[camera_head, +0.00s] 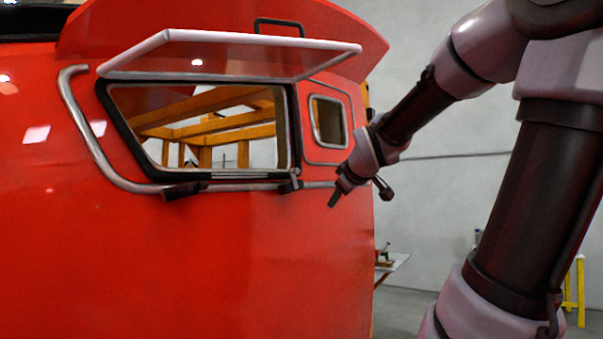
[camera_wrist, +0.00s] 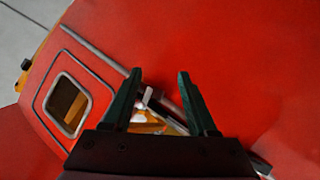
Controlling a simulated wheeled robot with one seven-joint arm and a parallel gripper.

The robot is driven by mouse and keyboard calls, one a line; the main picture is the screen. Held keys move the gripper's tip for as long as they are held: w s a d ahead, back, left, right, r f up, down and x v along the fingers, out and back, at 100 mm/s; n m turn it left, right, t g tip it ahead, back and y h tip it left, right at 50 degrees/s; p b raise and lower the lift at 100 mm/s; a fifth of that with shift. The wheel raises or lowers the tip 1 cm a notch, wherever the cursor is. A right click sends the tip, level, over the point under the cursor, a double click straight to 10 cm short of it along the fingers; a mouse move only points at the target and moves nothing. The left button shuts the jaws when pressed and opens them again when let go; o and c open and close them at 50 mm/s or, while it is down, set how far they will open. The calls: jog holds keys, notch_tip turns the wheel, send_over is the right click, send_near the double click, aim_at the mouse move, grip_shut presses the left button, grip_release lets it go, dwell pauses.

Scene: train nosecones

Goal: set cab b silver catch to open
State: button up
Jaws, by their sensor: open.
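The red cab (camera_head: 230,255) fills the left of the head view. Its front window opening (camera_head: 200,177) has a black frame, and a white-edged pane (camera_head: 300,46) is tilted up and outward above it. A small dark and silver fitting, perhaps the catch (camera_head: 291,184), sits at the opening's lower right corner. In the wrist view a small pale silver piece (camera_wrist: 147,98) shows between my fingers; its setting cannot be read. My gripper (camera_head: 360,191) is open and empty, to the right of that corner, near the cab side. Its two fingers also show in the wrist view (camera_wrist: 160,76).
A grey handrail (camera_head: 90,140) runs down the left of the window and along below it. A small side window (camera_head: 328,122) is right of the opening. Yellow framing (camera_head: 225,133) shows through the opening. A yellow stand (camera_head: 580,290) is at the far right.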

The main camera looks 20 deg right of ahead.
aim_at(298, 170)
jog(key=w+d+r+n+t, duration=0.55)
jog(key=w+r+n, duration=0.4)
jog(key=n, duration=0.35)
jog(key=w+a+n+y, duration=0.2)
jog(key=w+n+y, duration=0.1)
jog(key=n, duration=0.4)
jog(key=w+a+n+g+y, duration=0.1)
jog(key=w+a+n+y, duration=0.2)
jog(key=n, duration=0.5)
jog(key=w+a+f+n+g+y, duration=0.1)
jog(key=w+a+n+y, duration=0.1)
jog(key=w+n+y, duration=0.2)
jog(key=shift+w+a+n+g, duration=0.2)
jog(key=shift+w+n, duration=0.35)
jog(key=shift+n, duration=0.5)
jog(key=shift+w+a+n+g, duration=0.15)
jog(key=shift+w+n, duration=0.35)
jog(key=shift+n, duration=0.55)
jog(key=shift+y, duration=0.3)
grip_shut()
